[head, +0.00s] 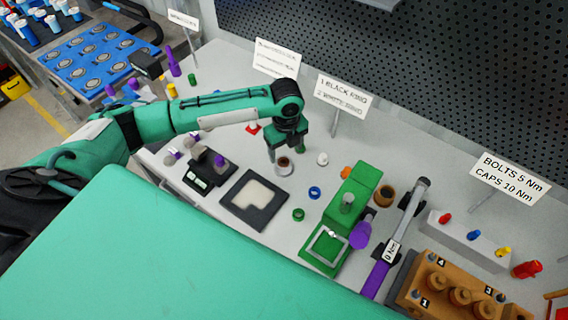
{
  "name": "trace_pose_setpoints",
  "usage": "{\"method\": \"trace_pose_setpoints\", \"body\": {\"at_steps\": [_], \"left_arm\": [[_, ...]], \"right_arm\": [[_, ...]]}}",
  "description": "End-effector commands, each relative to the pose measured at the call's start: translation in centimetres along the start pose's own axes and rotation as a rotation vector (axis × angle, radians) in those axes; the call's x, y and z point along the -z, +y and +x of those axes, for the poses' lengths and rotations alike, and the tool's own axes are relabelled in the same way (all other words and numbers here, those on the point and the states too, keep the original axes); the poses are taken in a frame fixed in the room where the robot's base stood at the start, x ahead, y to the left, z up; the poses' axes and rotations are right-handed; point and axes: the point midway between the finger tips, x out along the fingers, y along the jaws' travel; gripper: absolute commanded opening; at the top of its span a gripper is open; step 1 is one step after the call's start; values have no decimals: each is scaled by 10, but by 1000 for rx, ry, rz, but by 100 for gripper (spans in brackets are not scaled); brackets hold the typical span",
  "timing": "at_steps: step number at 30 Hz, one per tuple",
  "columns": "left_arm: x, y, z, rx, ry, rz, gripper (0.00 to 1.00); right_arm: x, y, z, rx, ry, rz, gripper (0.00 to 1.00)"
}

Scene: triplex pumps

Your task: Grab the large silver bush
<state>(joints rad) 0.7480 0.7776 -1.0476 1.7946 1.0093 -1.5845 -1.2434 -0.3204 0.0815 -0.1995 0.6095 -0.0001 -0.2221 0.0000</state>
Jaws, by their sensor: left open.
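A large silver bush (284,170) stands on the grey table in the head view, a pale ring with a dark brown centre. My left gripper (287,147) points down directly above it with its fingers apart. One finger is near the bush's left side and the other is toward its right. I cannot tell whether the fingers touch it, and the gripper hides part of the area behind it. My right gripper is not in view.
A small white part (322,159), a blue ring (315,192) and a green ring (298,214) lie nearby. A black square tray (237,216) is to the left. A green fixture (350,205) and a torque wrench (408,215) are to the right. Signs stand behind.

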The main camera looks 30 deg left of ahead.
Motion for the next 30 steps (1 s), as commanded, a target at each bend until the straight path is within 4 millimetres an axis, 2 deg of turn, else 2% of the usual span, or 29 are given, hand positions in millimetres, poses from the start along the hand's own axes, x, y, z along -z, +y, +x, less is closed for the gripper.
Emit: {"method": "trace_pose_setpoints", "body": {"at_steps": [3,9,12,19,27,30], "left_arm": [[0,0,15,-1,1,-1,69],[-1,2,27,-2,1,-1,69],[-3,5,40,-4,1,-2,69],[-4,6,70,0,0,0,69],[-4,6,74,1,-1,0,69],[-5,6,74,1,-1,0,49]], "right_arm": [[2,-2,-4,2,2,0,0],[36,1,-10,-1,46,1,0],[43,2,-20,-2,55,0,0],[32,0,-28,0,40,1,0],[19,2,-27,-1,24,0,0],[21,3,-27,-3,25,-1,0]]}}
